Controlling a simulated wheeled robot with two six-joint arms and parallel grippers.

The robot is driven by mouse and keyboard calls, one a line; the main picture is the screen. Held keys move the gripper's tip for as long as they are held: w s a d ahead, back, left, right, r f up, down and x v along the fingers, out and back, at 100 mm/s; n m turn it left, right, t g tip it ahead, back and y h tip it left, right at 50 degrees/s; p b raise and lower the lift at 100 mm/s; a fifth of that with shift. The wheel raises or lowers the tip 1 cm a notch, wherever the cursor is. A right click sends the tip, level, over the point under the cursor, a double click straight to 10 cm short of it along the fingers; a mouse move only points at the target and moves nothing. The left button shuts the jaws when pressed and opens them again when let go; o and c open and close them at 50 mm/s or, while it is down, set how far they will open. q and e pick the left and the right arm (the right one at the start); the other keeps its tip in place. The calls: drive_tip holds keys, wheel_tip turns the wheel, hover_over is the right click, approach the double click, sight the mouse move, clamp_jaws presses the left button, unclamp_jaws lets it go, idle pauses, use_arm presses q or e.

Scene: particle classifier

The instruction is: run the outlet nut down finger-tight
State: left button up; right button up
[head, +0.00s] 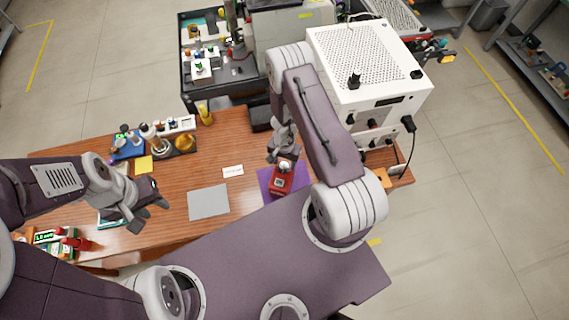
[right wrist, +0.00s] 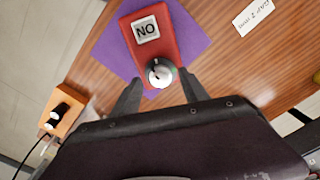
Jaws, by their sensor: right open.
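The white classifier box (head: 368,62) with a perforated top stands at the right end of the wooden table; small black fittings show on its top and front. I cannot pick out the outlet nut for certain. A red box (right wrist: 157,45) with a white label and a dark knob with a silvery face (right wrist: 160,73) lies on a purple mat (right wrist: 108,42). My right gripper (right wrist: 159,90) is open, its fingers spread either side of the knob's near end; I cannot tell if they touch it. My left gripper (head: 152,215) is open and empty above the table's left part.
A grey mat (head: 209,202) and a white card (head: 233,171) lie mid-table. Bottles and small parts stand at the back left, red and green items (head: 62,240) at the front left.

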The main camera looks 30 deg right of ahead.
drive_tip(key=shift+w+a, duration=0.1)
drive_tip(key=c, duration=0.3)
clamp_jaws()
drive_tip(key=shift+m, duration=1.1)
drive_tip(key=shift+o, duration=1.5)
unclamp_jaws()
